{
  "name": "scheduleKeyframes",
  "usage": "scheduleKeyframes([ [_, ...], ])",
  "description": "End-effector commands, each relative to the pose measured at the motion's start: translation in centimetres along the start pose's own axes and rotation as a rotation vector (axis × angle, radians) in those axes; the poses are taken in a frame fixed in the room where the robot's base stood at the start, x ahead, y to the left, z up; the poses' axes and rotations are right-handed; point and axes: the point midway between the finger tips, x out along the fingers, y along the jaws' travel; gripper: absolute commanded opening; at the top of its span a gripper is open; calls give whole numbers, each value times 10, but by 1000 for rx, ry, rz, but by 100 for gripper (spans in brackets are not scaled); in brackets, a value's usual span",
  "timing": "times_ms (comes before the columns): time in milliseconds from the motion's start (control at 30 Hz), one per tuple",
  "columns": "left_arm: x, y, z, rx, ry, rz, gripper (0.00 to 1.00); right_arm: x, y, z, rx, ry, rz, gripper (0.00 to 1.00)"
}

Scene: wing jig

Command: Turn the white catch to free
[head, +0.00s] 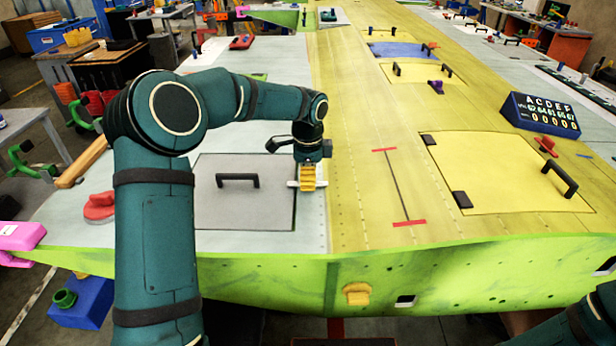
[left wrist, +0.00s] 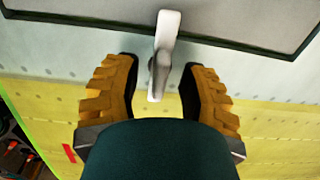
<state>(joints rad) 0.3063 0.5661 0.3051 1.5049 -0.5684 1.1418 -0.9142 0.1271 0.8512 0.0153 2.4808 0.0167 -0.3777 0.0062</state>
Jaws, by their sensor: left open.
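The white catch (head: 292,184) sits at the right edge of the grey panel (head: 215,210) on the wing. Part of it is hidden behind my left gripper (head: 307,180) in the head view. In the left wrist view the white catch (left wrist: 164,50) stands out from the panel's dark edge, and its end lies between the two yellow fingers of my left gripper (left wrist: 164,95). The fingers are apart, with a gap on both sides of the catch. My right gripper is out of view.
A black handle (head: 237,181) stands on the grey panel. A red-and-grey tool (head: 99,206) lies left of it. A yellow panel (head: 500,165) with a black handle and dark catches is to the right. The wing skin between the two panels is largely clear.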

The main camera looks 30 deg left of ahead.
Motion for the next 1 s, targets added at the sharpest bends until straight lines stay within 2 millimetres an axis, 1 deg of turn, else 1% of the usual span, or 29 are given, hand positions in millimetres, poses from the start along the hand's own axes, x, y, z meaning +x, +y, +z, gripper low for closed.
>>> scheduleKeyframes([
  [100, 0, 0, 0, 0, 0, 0, 41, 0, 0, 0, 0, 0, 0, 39],
  [133, 0, 0, 0, 0, 0, 0, 44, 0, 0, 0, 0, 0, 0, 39],
  [167, 0, 0, 0, 0, 0, 0, 34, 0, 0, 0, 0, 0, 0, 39],
  [200, 0, 0, 0, 0, 0, 0, 20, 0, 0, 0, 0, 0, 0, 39],
  [267, 0, 0, 0, -1, 0, 0, 0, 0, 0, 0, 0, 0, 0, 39],
  [733, 0, 0, 0, -20, -1, 1, 0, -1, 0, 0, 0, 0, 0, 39],
  [867, 0, 0, 0, -64, -1, 1, 0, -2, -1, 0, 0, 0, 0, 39],
  [1000, 0, 1, 0, -146, -1, 1, 0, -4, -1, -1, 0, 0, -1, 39],
])
